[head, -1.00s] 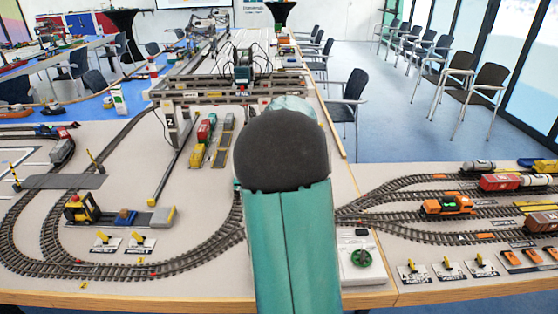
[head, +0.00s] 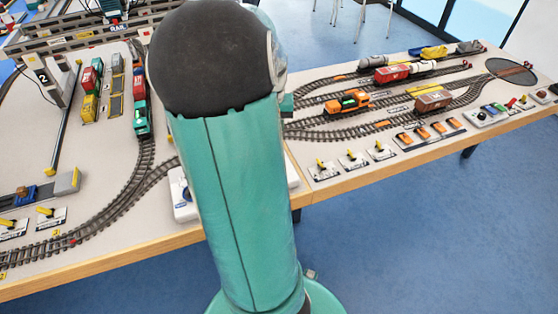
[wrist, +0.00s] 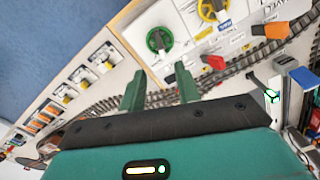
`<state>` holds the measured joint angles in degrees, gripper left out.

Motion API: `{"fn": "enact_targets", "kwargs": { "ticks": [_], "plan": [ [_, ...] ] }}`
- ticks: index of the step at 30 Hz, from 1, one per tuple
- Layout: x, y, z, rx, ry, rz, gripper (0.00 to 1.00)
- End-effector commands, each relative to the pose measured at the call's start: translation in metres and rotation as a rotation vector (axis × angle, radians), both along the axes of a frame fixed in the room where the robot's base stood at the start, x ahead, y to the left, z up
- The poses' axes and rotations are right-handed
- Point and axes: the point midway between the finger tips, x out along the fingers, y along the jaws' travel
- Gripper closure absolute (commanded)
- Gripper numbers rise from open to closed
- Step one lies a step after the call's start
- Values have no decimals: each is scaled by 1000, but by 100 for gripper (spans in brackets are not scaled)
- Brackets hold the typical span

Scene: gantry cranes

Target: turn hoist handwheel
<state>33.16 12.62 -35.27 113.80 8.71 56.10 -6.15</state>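A green handwheel (wrist: 158,40) is mounted on a white panel in the wrist view. A yellow handwheel (wrist: 213,10) is beside it to the right, cut off by the top edge. I cannot read which wheel is marked for the hoist. My gripper (wrist: 160,82) has its two green fingers spread apart with nothing between them. The fingers appear below the green wheel in the picture, apart from it. In the head view my arm hides both wheels, and only parts of the white panel (head: 183,197) show beside it.
Train tracks (head: 97,217) run close by the panel. Several yellow-levered switch plates (head: 351,160) line the table's front edge. An orange locomotive (head: 347,102) and a red wagon (head: 391,74) stand on the right tracks. A crane (head: 62,75) stands at the left. Blue floor (head: 430,230) lies open in front.

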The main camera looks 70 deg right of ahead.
Motion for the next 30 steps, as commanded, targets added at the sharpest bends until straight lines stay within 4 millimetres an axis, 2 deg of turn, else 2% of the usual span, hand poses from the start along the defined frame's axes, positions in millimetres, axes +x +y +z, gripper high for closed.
{"fn": "enact_targets", "kwargs": {
  "ticks": [5, 8, 24, 30],
  "plan": [
    [-3, 3, -7, 3, 1, 51, 67],
    [-1, 4, -17, 4, 2, 49, 67],
    [-2, 4, -119, 3, 3, 47, 67],
    [-2, 2, -137, 2, 1, 47, 67]
  ]
}}
